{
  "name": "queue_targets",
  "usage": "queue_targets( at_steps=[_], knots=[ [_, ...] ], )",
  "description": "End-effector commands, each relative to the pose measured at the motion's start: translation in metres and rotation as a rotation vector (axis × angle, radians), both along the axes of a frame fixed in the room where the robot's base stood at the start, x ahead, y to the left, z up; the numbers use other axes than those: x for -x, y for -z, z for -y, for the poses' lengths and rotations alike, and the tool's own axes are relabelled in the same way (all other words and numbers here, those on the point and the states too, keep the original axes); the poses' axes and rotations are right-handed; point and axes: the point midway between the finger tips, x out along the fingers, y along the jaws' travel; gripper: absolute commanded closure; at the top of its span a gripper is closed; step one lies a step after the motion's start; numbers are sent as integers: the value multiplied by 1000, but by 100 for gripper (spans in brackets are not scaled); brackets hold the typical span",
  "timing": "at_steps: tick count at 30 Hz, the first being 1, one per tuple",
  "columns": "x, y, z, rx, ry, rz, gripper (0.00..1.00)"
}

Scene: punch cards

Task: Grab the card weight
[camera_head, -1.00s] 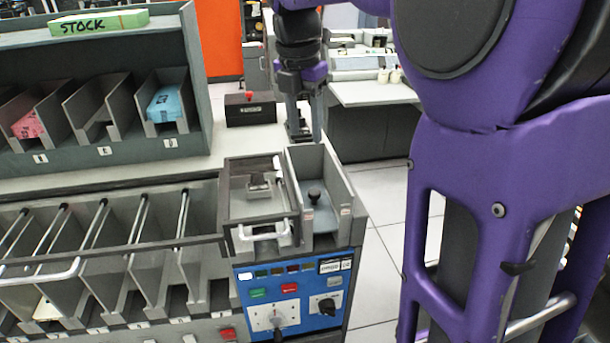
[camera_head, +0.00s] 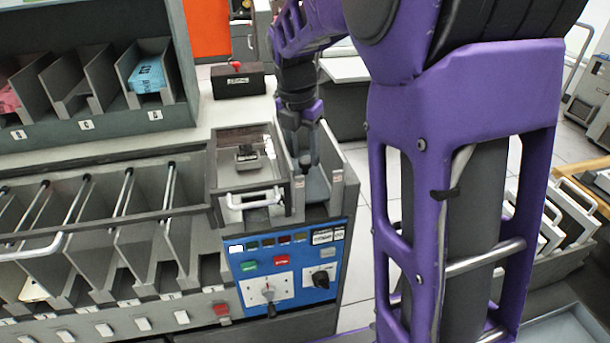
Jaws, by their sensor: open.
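The card weight (camera_head: 317,188) is a grey plate with a dark knob, lying in the narrow open hopper (camera_head: 344,180) at the right end of the machine top. Its knob is hidden by my gripper in the camera head view. My gripper (camera_head: 306,163) points down into the hopper, directly over the weight, with its fingers between the hopper walls. The jaws are open. Whether the fingers touch the knob or stand around it cannot be told from here.
Left of the hopper is a framed tray (camera_head: 247,155) with a small dark block and a white handle. The blue control panel (camera_head: 285,265) is below. A black box with a red knob (camera_head: 238,80) stands behind. Card racks (camera_head: 95,90) fill the left.

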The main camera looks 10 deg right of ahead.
Motion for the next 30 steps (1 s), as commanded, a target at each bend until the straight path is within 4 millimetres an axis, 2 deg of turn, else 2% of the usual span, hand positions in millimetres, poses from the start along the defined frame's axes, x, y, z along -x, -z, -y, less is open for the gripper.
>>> queue_targets(
  at_steps=[1,6,14,22,30],
  knots=[
    [1,12,1,0,-1,-4,51],
    [-2,28,4,0,0,-1,51],
    [-2,30,4,-1,0,-1,51],
    [-2,30,4,0,0,0,100],
    [-2,29,4,0,0,0,100]
  ],
)
